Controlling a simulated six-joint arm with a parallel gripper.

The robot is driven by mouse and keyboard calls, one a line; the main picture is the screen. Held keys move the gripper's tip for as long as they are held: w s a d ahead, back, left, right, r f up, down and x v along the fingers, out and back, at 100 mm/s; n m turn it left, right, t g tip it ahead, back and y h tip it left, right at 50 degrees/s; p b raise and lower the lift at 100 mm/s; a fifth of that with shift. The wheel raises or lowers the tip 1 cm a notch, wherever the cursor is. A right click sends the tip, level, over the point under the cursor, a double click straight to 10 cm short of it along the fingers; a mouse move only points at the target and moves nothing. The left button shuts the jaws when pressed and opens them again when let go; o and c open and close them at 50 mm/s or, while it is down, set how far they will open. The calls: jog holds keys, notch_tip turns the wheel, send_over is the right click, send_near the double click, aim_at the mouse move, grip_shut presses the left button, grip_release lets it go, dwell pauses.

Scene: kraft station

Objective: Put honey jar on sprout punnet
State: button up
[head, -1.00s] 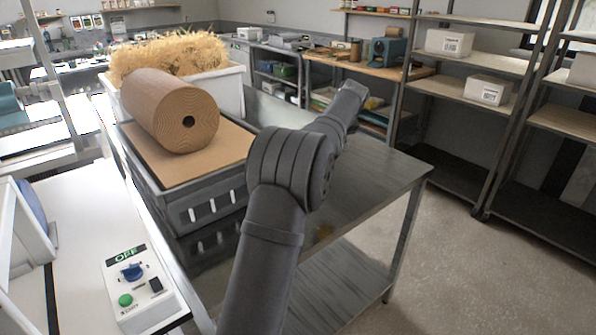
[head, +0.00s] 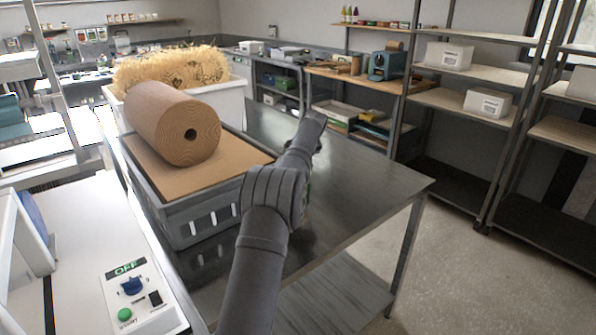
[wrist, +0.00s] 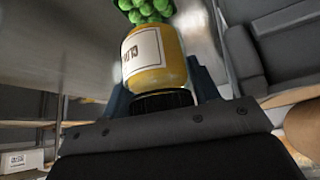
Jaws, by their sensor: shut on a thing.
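The honey jar (wrist: 154,58) is yellow with a white label and a black lid, and shows in the wrist view. My gripper (wrist: 160,88) is shut on it, with a dark blue finger on each side near the lid end. Round green sprouts (wrist: 148,9) show just past the end of the jar away from the lid, at the top edge of the wrist view. The punnet's body is not clearly visible. I cannot tell whether jar and sprouts touch. In the head view my arm hides the jar and the gripper.
A grey crate (head: 199,220) with a large brown paper roll (head: 168,120) on top stands on the metal table (head: 370,190), left of my arm. A white bin (head: 233,95) of straw is behind it. The table right of my arm is clear.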

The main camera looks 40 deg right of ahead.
jog(key=shift+f, duration=1.9)
jog(key=shift+f, duration=0.2)
jog(key=o, duration=1.2)
jog(key=shift+r, duration=0.3)
jog(key=v, duration=1.1)
jog(key=shift+s+a+r, duration=0.1)
jog(key=shift+s+r, duration=0.15)
jog(key=shift+r, duration=0.05)
